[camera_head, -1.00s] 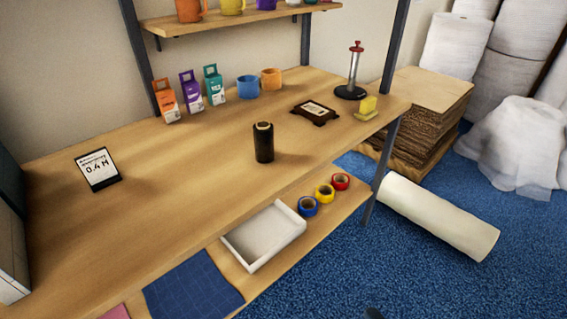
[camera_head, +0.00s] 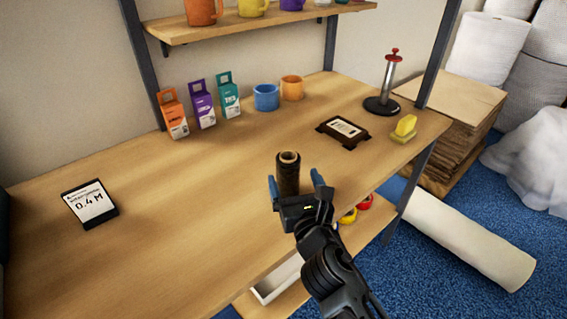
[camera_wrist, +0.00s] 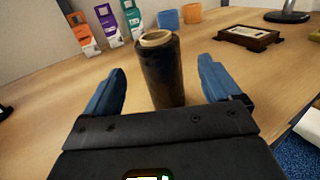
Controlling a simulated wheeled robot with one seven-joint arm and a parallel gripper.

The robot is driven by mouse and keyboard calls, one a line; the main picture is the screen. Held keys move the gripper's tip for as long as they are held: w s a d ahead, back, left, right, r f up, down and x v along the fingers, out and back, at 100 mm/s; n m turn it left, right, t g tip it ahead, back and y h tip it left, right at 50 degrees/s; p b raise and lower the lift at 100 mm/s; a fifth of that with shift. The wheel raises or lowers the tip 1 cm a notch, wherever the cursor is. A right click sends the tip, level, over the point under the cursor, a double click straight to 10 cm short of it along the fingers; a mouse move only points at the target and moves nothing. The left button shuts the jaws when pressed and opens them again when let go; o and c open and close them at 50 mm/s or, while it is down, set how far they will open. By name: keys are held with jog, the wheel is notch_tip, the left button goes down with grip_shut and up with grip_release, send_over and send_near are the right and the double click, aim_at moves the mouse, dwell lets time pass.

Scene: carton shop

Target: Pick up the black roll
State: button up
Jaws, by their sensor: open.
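The black roll (camera_head: 288,176) stands upright on the wooden table, with a tan core showing at its top. It also shows in the wrist view (camera_wrist: 162,72), near the middle. My gripper (camera_head: 296,186) is open, with its two blue fingers pointing toward the roll. In the wrist view my gripper (camera_wrist: 160,85) has one finger to the left of the roll and one to the right, with a gap on each side. The lower end of the roll is partly hidden behind the gripper body in the head view.
Small cartons (camera_head: 202,104), a blue mug (camera_head: 266,97) and an orange mug (camera_head: 292,88) stand behind the roll. A dark framed plate (camera_head: 343,132), a yellow block (camera_head: 404,127) and a post stand (camera_head: 383,104) are at right. A small sign (camera_head: 90,204) is at left. Table around the roll is clear.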

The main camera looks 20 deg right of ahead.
aim_at(286, 161)
jog(key=w, duration=0.5)
jog(key=w+d, duration=0.1)
jog(key=w, duration=0.1)
jog(key=shift+w+d+f, duration=0.1)
jog(key=shift+w, duration=0.3)
jog(key=c, duration=1.2)
jog(key=shift+c, duration=0.2)
